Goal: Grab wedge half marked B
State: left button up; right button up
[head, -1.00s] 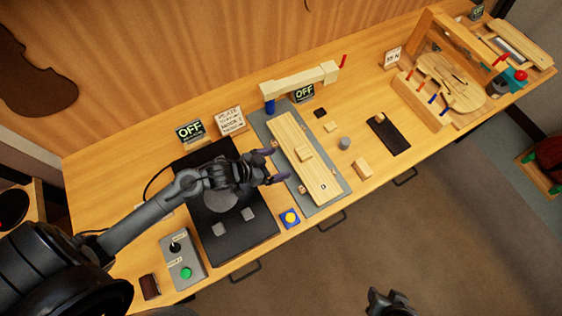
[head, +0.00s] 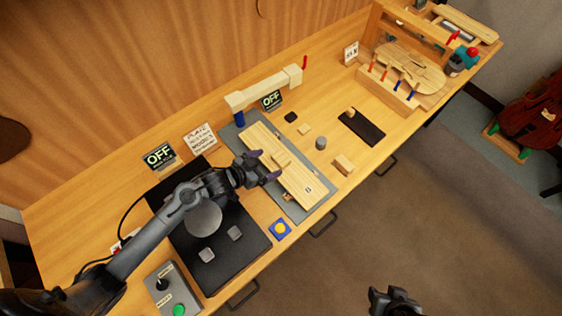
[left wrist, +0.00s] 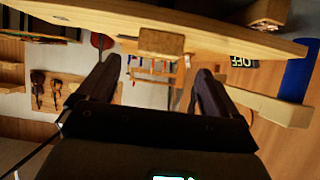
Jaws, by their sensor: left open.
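Two long pale wood pieces lie side by side on a grey plate (head: 318,208). The nearer piece (head: 300,187) has a small dark mark near its front end, too small to read, so I cannot tell which half is B. A small wood block (head: 281,159) rests on top of them. My left gripper (head: 264,167) is open and empty, at the left edge of the pieces. In the left wrist view, the open fingers (left wrist: 150,88) point at a wood edge (left wrist: 200,38) and a small block (left wrist: 161,43). My right gripper (head: 395,302) is low, off the bench; its jaws are unclear.
A cream arm on a blue post (head: 265,88) spans behind the plate. A black pad (head: 215,262) lies left of it, with a control box (head: 172,292) in front. A grey cylinder (head: 320,143) and loose blocks (head: 344,164) stand to the right.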

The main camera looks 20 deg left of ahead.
aim_at(281, 158)
pick_arm(q)
jog(key=shift+x, duration=2.55)
jog(key=shift+d+r, duration=0.1)
jog(key=shift+r, duration=0.15)
jog(key=c, duration=1.4)
jog(key=shift+o, duration=0.2)
